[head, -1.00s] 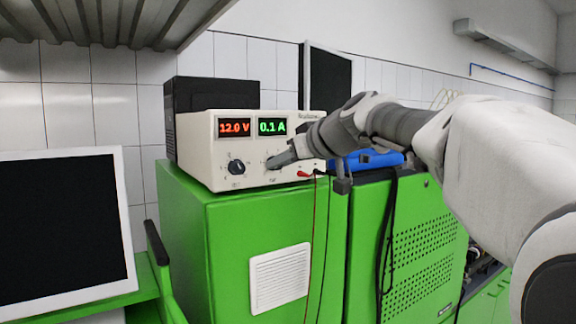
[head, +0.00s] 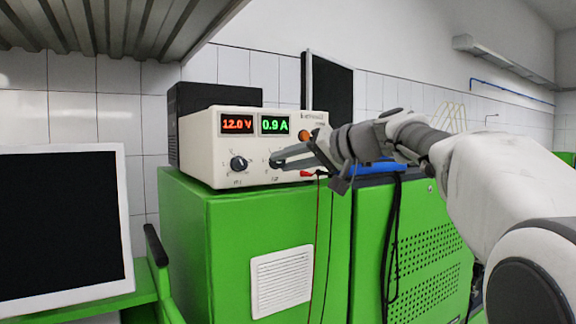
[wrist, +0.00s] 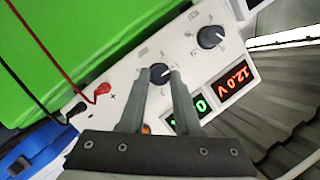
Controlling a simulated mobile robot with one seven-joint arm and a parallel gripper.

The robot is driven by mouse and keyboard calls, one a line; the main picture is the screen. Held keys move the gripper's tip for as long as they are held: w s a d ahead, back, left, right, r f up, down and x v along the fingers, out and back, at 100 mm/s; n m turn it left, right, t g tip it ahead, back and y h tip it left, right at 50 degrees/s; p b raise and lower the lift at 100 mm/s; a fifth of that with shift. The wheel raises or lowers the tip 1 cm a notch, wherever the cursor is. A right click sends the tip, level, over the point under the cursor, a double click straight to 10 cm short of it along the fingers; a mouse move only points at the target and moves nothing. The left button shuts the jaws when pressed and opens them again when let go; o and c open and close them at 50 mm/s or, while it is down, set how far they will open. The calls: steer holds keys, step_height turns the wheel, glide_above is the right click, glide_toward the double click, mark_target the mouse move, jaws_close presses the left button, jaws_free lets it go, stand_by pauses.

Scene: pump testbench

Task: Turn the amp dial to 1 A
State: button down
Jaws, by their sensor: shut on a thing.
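The cream power supply (head: 200,150) stands on the green cabinet. Its red display (head: 237,124) reads 12.0 V and its green display (head: 275,124) reads 0.9 A. The amp dial (wrist: 160,73) is a dark round knob below the green display. My gripper (wrist: 156,80) has its two fingers on either side of this dial and is shut on it.
Red and black leads plug in beside the amp dial; the red plug (wrist: 102,89) is close to my fingers. The green cabinet (head: 220,240) is below. A dark box (head: 215,97) stands behind the supply. A monitor (head: 65,230) is at the left.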

steer(key=shift+m, duration=0.3)
stand_by(0.4)
steer(key=c, duration=0.6)
jaws_free()
steer(key=b+v, duration=0.1)
steer(key=v, duration=0.7)
steer(key=b+v, duration=0.1)
steer(key=v, duration=0.8)
steer(key=shift+d+f+b, duration=0.2)
steer(key=shift+d+b, duration=0.05)
steer(key=shift+b, duration=0.05)
